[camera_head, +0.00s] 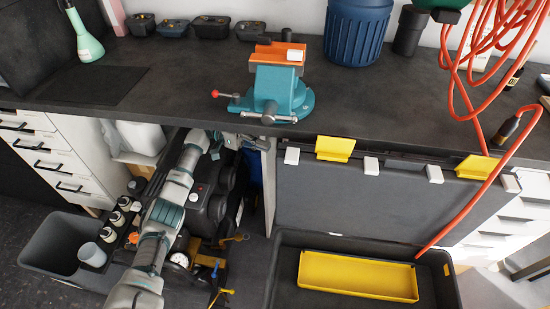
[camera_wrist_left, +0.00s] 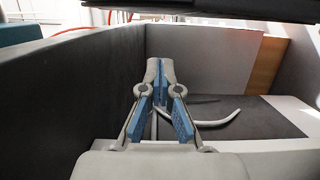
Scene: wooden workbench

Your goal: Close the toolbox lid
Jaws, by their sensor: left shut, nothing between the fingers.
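The toolbox (camera_head: 452,290) is open below the bench front, its dark base flat with a yellow tray (camera_head: 358,276) inside. Its dark lid (camera_head: 380,205) stands upright at the back, close to the bench edge. Two yellow latches (camera_head: 335,149) (camera_head: 477,167) sit on the lid's upper edge. My left gripper (camera_head: 248,140) is under the bench edge, just left of the lid's upper left corner. In the left wrist view its blue-padded fingers (camera_wrist_left: 160,70) are shut and empty. Whether it touches the lid cannot be told. My right gripper is out of view.
A teal vise (camera_head: 275,88) stands on the bench (camera_head: 180,75) above my left gripper. A red hose (camera_head: 525,115) hangs at the right and drops over the lid's right side. A grey bin (camera_head: 50,245) and drawers (camera_head: 50,150) are at the left. The bench overhangs closely.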

